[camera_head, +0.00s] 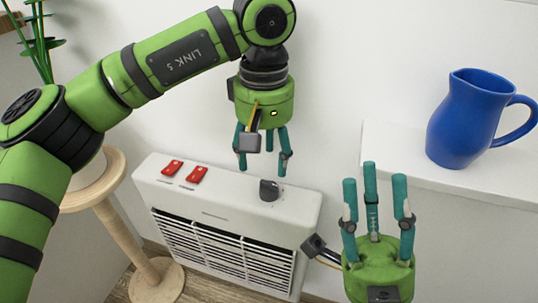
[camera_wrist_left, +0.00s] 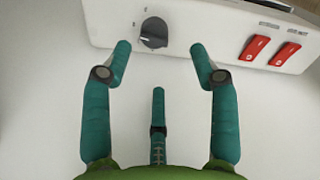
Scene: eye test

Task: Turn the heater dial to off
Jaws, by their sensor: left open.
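The white heater (camera_head: 225,213) stands against the wall, with a dark grey dial (camera_head: 269,190) near the right end of its top panel. My left gripper (camera_head: 263,160) is open and empty, pointing down just above the dial and apart from it. In the left wrist view the dial (camera_wrist_left: 154,33) lies just beyond the spread fingertips (camera_wrist_left: 160,55). A pale line marks the dial's face, but its setting is too small to read. My right gripper (camera_head: 375,180) is open and empty, fingers pointing up, in front of the heater's right side.
Two red switches (camera_head: 172,167) (camera_head: 197,174) sit on the heater's left top; they show in the left wrist view too (camera_wrist_left: 254,47). A blue jug (camera_head: 466,118) stands on a white ledge (camera_head: 400,170) at right. A round wooden stand (camera_head: 110,180) with a plant (camera_head: 38,40) is left.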

